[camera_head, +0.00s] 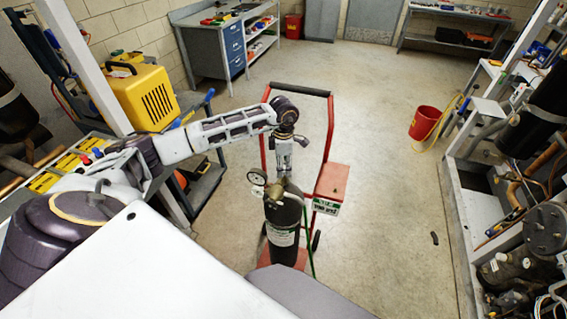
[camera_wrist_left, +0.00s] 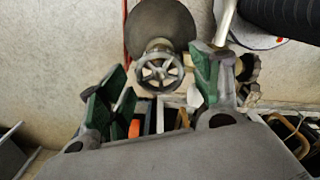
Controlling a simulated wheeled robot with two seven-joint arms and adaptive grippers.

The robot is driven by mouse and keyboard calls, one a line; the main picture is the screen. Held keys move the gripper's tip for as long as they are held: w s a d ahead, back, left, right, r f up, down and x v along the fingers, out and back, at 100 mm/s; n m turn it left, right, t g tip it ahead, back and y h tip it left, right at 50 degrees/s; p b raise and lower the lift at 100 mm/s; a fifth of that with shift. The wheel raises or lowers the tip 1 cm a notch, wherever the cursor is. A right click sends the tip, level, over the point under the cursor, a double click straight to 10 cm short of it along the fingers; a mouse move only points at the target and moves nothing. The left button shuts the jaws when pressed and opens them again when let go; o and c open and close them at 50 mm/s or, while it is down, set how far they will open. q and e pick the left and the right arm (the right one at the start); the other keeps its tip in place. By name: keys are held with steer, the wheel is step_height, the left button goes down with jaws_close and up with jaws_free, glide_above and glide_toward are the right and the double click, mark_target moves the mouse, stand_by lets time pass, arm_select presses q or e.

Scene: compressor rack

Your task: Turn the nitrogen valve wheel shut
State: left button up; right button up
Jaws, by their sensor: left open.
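The nitrogen cylinder (camera_head: 283,222) is black with a white label and stands upright on a red hand truck. A brass fitting (camera_head: 275,191) and a round white gauge (camera_head: 257,177) sit at its top. My left gripper (camera_head: 284,172) is just above the cylinder top and hides part of it in the head view. In the left wrist view the spoked grey valve wheel (camera_wrist_left: 159,70) shows beyond the open left gripper (camera_wrist_left: 160,92), roughly between its green-padded fingers. A gap shows on both sides of the wheel. I cannot make out the wheel in the head view.
The red hand truck (camera_head: 330,130) has an upright frame around the cylinder and a red box (camera_head: 333,181) on its right. A yellow machine (camera_head: 142,95) stands at left. A red bucket (camera_head: 425,123) and pipework rack are at right. The floor between is mostly clear.

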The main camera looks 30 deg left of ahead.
arm_select(q)
steer(key=shift+n, duration=3.6)
steer(key=c, duration=0.8)
